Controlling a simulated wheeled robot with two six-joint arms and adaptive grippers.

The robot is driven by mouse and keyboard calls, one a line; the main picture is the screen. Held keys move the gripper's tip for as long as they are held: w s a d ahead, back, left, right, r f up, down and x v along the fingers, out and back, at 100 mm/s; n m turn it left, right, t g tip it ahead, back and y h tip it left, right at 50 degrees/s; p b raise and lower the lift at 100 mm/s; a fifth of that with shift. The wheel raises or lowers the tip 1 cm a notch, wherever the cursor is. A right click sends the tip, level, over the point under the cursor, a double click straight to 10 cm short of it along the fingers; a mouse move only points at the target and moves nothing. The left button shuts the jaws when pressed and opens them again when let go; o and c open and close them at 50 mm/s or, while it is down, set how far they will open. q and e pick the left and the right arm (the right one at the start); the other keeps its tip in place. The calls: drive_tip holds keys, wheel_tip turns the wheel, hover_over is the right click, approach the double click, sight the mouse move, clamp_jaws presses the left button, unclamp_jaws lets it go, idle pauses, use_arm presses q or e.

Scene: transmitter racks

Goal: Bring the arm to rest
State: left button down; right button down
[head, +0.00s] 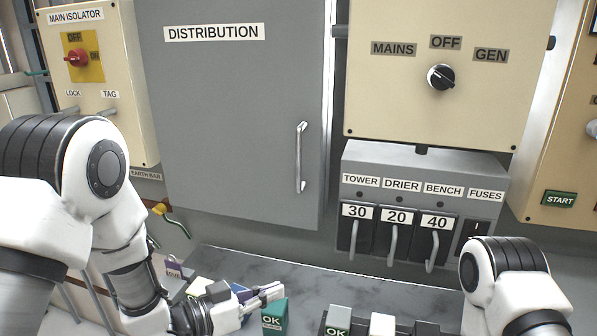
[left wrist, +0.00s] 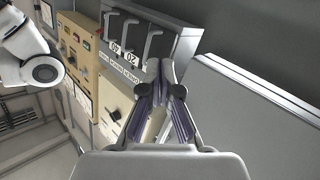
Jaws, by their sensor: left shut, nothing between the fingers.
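My left arm comes in from the left in the head view. Its gripper (head: 272,291) is low over the grey bench top, beside a teal block marked OK. In the left wrist view the two fingers of my left gripper (left wrist: 164,72) come together at the tips, shut, with nothing between them. My right arm shows at the lower right of the head view; its gripper is out of view.
A teal OK block (head: 274,314) stands close to the left gripper. A grey OK block (head: 338,319) and a white block (head: 382,324) are further right. Behind are the grey DISTRIBUTION cabinet (head: 235,120), the fuse box (head: 425,165) and the MAINS/GEN switch panel (head: 440,110).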

use_arm(q)
drive_tip(key=s+a+f+n+g+y, duration=0.1)
drive_tip(key=s+a+f+n+y, duration=0.15)
drive_tip(key=f, duration=0.55)
drive_tip(key=s+a+f+n+y, duration=0.2)
drive_tip(key=s+f, duration=0.1)
drive_tip(key=f, duration=0.4)
drive_tip(key=s+a+f+n+g+y, duration=0.1)
drive_tip(key=s+a+f+n+y, duration=0.15)
drive_tip(key=f, duration=0.55)
drive_tip(key=s+a+f+n+g+y, duration=0.1)
drive_tip(key=s+a+f+g+y, duration=0.2)
drive_tip(key=s, duration=0.6)
drive_tip(key=s+a+f+n+g+y, duration=0.1)
drive_tip(key=s+a+f+g+y, duration=0.2)
drive_tip(key=s+a, duration=0.5)
wheel_tip(320, 180, down, 2)
drive_tip(key=shift+s+f+g, duration=0.25)
drive_tip(key=shift+s+g, duration=0.45)
drive_tip(key=shift+s, duration=0.4)
drive_tip(key=shift+a, duration=0.1)
